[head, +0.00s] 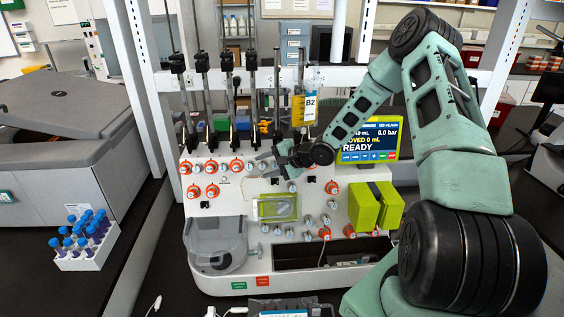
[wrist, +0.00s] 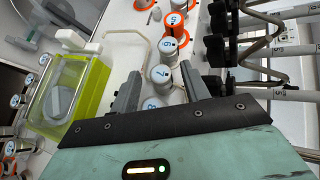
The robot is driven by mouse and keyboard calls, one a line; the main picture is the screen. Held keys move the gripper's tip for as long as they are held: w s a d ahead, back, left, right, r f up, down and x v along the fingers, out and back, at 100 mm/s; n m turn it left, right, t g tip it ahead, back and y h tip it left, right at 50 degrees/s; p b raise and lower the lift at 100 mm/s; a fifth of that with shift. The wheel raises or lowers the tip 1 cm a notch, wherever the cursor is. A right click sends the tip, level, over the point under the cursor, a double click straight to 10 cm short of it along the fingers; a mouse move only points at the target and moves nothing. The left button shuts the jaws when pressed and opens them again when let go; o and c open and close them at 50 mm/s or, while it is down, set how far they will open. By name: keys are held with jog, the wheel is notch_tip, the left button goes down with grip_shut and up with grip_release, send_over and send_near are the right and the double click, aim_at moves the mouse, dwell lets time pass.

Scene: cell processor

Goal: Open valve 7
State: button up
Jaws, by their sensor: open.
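Valve 7 is among the numbered valve knobs on the white front panel, but I cannot tell surely which knob it is. In the wrist view, a white knob (wrist: 160,76) lies between the tips of my gripper (wrist: 160,70), and another white knob (wrist: 152,103) lies nearer the palm. Knobs with orange collars (wrist: 167,47) continue beyond the tips. My gripper is open, with a finger on each side of the knobs, and I cannot tell if either touches. In the head view my gripper (head: 264,167) is at the panel's middle, hiding some knobs.
A green-framed clear box (wrist: 68,95) is left of my fingers in the wrist view; black clamps and rods (wrist: 235,50) are at the right. In the head view, a bag labelled B2 (head: 304,103) hangs above, and a screen (head: 370,140) reads READY.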

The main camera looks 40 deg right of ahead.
jog(key=b+v, duration=0.2)
jog(key=v, duration=1.5)
jog(key=shift+a, duration=0.15)
